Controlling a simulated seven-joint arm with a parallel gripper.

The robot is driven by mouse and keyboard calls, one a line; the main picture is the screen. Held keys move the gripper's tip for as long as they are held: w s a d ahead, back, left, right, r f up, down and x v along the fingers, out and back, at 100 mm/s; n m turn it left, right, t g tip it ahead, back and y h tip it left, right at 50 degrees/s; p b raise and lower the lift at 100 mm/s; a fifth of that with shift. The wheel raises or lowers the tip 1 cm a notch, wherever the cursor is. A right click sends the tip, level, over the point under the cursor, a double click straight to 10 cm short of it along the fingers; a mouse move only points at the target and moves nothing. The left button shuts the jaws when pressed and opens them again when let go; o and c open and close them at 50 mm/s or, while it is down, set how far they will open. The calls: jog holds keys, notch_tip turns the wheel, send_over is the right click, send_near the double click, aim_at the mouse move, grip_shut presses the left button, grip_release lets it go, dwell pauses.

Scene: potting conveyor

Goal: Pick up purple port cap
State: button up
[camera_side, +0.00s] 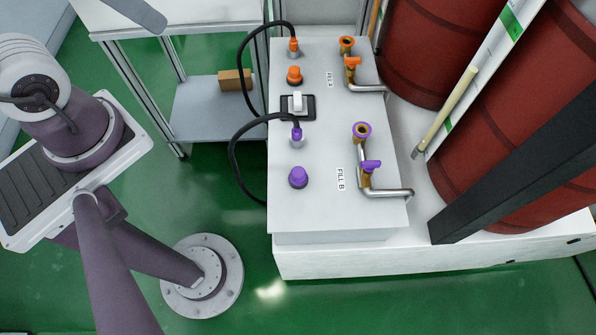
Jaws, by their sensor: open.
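The purple port cap (298,177) stands on the grey-white top of the fill station (320,215), near its front left, left of the "FILL B" label (341,179). Nothing touches the cap from above. A purple-ringed brass port (361,130) sits to its upper right, above a purple valve handle (371,166) on a bent metal pipe. My gripper is not in view; I cannot make out its fingers in this picture. Only other parts of my arm show at the left.
A purple-collared hose connector (297,137) with a looping black hose (231,163) stands behind the cap. An orange cap (294,74) and orange valve handle (353,62) are farther back. Red drums (530,140) and a dark beam (520,165) stand right. The front of the top is clear.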

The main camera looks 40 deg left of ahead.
jog(key=shift+c, duration=1.1)
